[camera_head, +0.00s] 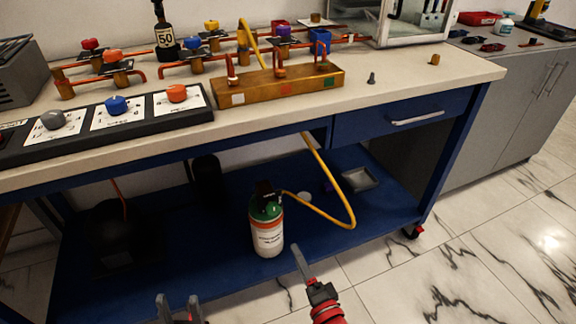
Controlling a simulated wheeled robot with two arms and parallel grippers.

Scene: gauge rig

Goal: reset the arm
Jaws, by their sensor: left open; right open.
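My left gripper (178,308) shows at the bottom edge, left of centre, with its two grey fingers apart and nothing between them. My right gripper (303,268) is at the bottom centre, in front of the lower shelf, with its red arm coming in from the bottom edge. It holds nothing that I can see, and its second finger is hard to make out. Both grippers are low, well below the bench top (420,82) and apart from it.
A gas bottle (267,228) with a yellow hose (345,205) stands on the blue lower shelf (210,255), close to my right gripper. Marble floor (470,270) at right is clear.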

